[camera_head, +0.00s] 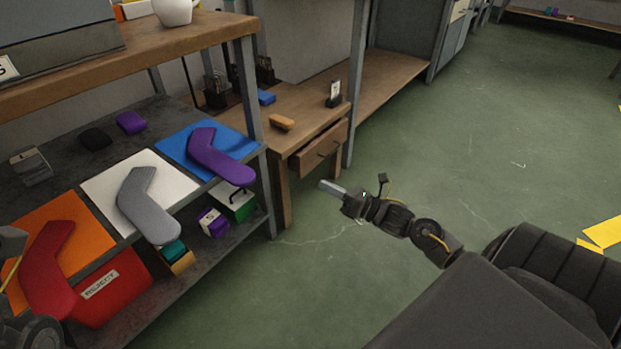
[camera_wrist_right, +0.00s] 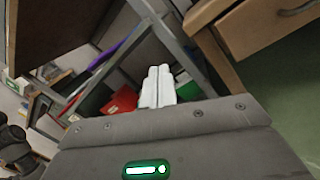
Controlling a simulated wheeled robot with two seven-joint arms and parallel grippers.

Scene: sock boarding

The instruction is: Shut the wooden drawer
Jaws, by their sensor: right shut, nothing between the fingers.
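The wooden drawer (camera_head: 321,150) is in the small wooden table (camera_head: 283,107) and stands out a little from its front. It has a dark handle on its front. In the right wrist view the drawer front (camera_wrist_right: 262,26) with its handle shows at the top right. My right gripper (camera_head: 328,187) is shut and empty, in front of and below the drawer, apart from it. Its pale fingers (camera_wrist_right: 158,87) lie together in the right wrist view. Part of my left arm shows at the lower left edge of the head view, but its gripper cannot be made out.
A metal-framed shelf on the left holds a red board (camera_head: 44,272), a grey board (camera_head: 147,205) and a purple board (camera_head: 220,158). A red bin (camera_head: 112,287) stands on its lower shelf. An orange block (camera_head: 281,123) lies on the wooden table.

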